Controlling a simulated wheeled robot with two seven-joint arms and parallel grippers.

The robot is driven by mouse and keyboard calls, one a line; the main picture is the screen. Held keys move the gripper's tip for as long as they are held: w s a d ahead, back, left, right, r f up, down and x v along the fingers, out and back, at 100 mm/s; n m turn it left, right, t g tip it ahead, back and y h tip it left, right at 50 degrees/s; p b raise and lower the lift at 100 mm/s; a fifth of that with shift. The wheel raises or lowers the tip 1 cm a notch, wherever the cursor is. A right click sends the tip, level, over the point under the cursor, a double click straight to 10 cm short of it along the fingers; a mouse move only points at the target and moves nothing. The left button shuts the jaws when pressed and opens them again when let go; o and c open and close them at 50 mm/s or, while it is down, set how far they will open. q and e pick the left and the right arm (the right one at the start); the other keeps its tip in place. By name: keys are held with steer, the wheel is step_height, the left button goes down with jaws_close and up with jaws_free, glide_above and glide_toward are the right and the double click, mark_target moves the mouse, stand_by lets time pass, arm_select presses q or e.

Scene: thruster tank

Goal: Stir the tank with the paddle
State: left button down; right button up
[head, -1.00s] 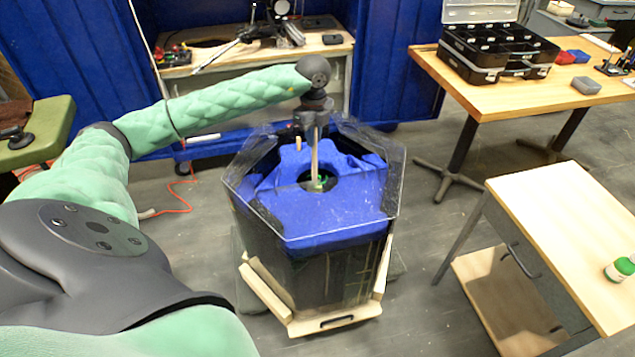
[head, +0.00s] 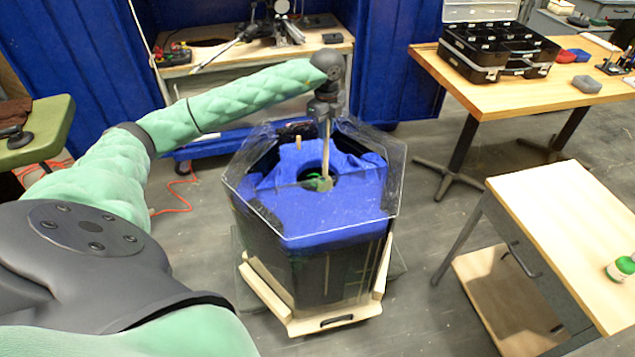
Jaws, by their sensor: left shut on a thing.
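The tank (head: 330,282) is a dark hexagonal vessel with a clear rim and a blue cover (head: 340,205) that has a round opening. My left gripper (head: 326,112) is above the tank, pointing down, and is shut on the paddle (head: 327,150). The paddle's pale shaft runs down from the gripper to the opening. Its lower end is at the right part of the opening, where something greenish shows; how deep it reaches I cannot tell. My right gripper is not in view.
The tank stands on a wooden base (head: 335,321). A small wooden-topped cabinet (head: 570,230) is at the right with a green-lidded jar (head: 620,268). A table (head: 450,72) with a black organizer case (head: 495,50) is behind it. A workbench (head: 180,70) stands behind the tank.

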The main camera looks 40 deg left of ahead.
arm_select(q)
steer(key=shift+a, duration=0.15)
steer(key=shift+s+a, duration=1.6)
steer(key=shift+s, duration=0.45)
steer(key=w+d, duration=0.3)
steer(key=w, duration=0.1)
steer(key=shift+d+b, duration=0.2)
steer(key=shift+b, duration=0.2)
steer(key=shift+r, duration=0.1)
stand_by(0.3)
step_height(320, 180, up, 24)
steer(key=p, duration=1.1)
steer(key=shift+f, duration=0.25)
stand_by(0.8)
steer(key=shift+p, duration=0.3)
